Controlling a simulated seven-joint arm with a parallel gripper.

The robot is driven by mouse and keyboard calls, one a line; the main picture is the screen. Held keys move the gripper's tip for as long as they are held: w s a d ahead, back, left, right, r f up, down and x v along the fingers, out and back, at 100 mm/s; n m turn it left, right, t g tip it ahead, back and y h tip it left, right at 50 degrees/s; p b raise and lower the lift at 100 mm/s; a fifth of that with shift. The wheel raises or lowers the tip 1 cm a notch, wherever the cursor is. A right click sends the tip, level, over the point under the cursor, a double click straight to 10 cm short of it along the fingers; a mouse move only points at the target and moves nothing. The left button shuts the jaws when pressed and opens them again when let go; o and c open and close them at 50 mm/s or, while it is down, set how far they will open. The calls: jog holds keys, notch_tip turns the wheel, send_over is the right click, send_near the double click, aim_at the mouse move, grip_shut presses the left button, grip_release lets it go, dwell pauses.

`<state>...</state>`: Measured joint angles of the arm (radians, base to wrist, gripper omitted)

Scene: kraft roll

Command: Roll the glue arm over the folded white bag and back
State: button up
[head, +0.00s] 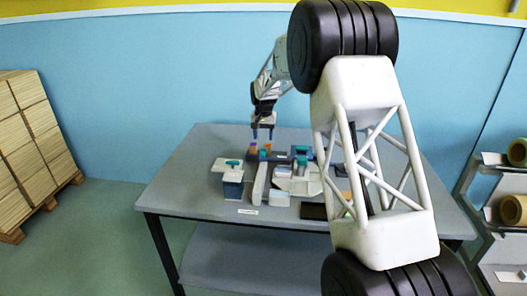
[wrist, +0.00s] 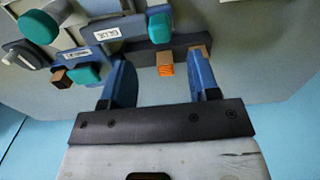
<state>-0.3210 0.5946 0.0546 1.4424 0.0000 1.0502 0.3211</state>
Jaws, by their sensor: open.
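My gripper (head: 263,132) is open above the far left of the table's equipment. In the wrist view its two blue fingers (wrist: 158,72) are apart with nothing held. An orange-tipped block (wrist: 166,63) shows between the fingers, on a dark bar (wrist: 180,46); I cannot tell its distance from the fingertips. Left of it is a blue-grey part (wrist: 132,27) with a label that seems to read GLUE and a teal grip (wrist: 159,27), likely the glue arm. Pale flat pieces (head: 299,186) lie mid-table in the head view; which is the folded white bag is unclear.
The grey table (head: 190,165) has free room at its left and back. A dark blue box (head: 232,188) with a pale top and teal piece stands at the left of the equipment. A dark flat pad (head: 313,211) lies near the front. My own arm hides the table's right part.

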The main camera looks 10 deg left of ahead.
aim_at(263, 149)
jog(key=shift+f, duration=0.1)
jog(key=shift+f, duration=3.8)
grip_shut()
